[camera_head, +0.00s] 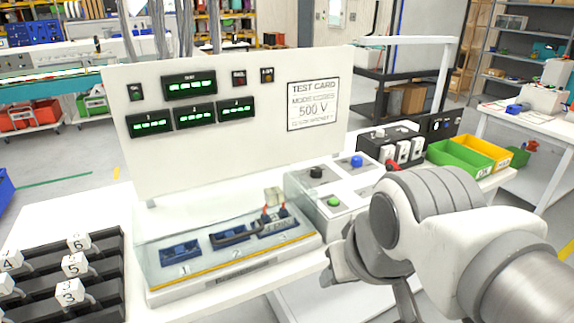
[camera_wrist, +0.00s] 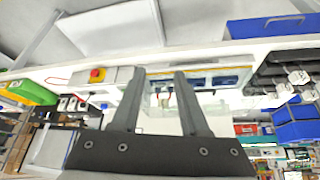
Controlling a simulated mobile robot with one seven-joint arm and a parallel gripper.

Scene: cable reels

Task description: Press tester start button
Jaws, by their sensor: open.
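The tester has a white upright panel (camera_head: 230,135) with lit green displays and a card reading "TEST CARD 500 V". On its control box, a green button (camera_head: 333,202) sits in front of a black knob (camera_head: 316,172), and a blue button (camera_head: 357,161) is behind to the right. No label on the green button is readable. My gripper (camera_head: 370,290) is in front of the control box, apart from the green button and partly hidden by my arm. In the wrist view its two fingers (camera_wrist: 159,72) are spread and empty.
Left of the control box is a clear-sided bay (camera_head: 235,240) with numbered blue slots, one holding a part with red-tipped leads. A black rack (camera_head: 100,262) of numbered tags stands at left. A red knob (camera_head: 393,165), a green bin (camera_head: 458,157) and a yellow bin (camera_head: 485,150) are at right.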

